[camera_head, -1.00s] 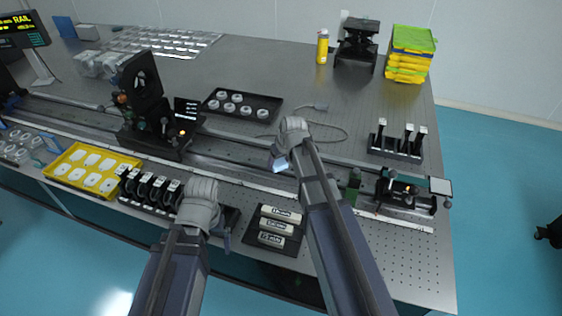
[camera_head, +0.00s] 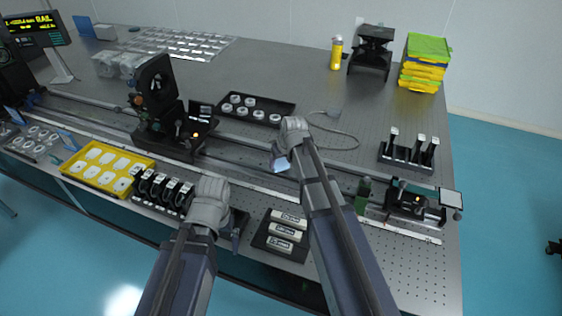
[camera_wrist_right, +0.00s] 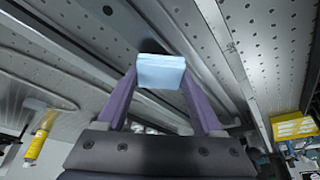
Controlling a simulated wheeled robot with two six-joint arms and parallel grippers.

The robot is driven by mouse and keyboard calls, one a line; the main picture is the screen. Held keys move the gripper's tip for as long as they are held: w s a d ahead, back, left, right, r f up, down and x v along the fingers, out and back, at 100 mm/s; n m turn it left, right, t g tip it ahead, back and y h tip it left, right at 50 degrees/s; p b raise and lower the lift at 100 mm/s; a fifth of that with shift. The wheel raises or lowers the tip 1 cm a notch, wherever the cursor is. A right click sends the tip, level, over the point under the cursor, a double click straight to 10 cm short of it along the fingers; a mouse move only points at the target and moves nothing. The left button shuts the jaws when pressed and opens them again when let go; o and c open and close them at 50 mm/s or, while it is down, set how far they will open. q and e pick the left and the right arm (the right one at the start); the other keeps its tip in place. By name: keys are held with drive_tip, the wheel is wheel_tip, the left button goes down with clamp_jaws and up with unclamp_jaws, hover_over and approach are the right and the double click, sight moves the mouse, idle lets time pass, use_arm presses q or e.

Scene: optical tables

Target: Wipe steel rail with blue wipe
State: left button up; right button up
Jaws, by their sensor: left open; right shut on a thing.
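The blue wipe (camera_wrist_right: 160,71) is a small pale blue folded pad, pinched between the fingertips of my right gripper (camera_wrist_right: 162,84). The wipe also shows in the head view (camera_head: 282,165), below my right gripper (camera_head: 283,158), at the long steel rail (camera_head: 255,152). The rail runs along the table, and in the right wrist view (camera_wrist_right: 175,35) it passes behind the wipe. I cannot tell whether the wipe touches it. My left gripper (camera_head: 232,232) is over the table's front edge, beside the row of black holders; its fingers are open and partly hidden by the wrist.
A black optic mount (camera_head: 160,110) stands on the rail to the left, and a carriage (camera_head: 412,200) sits to the right. A black tray of white rings (camera_head: 248,108) lies behind the rail. A yellow tray (camera_head: 105,168) and a black box of white cylinders (camera_head: 283,235) lie in front.

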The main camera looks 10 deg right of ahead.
drive_tip(key=shift+r+p, duration=1.95)
drive_tip(key=shift+r, duration=0.4)
wheel_tip(320, 180, up, 3)
drive_tip(key=p, duration=0.3)
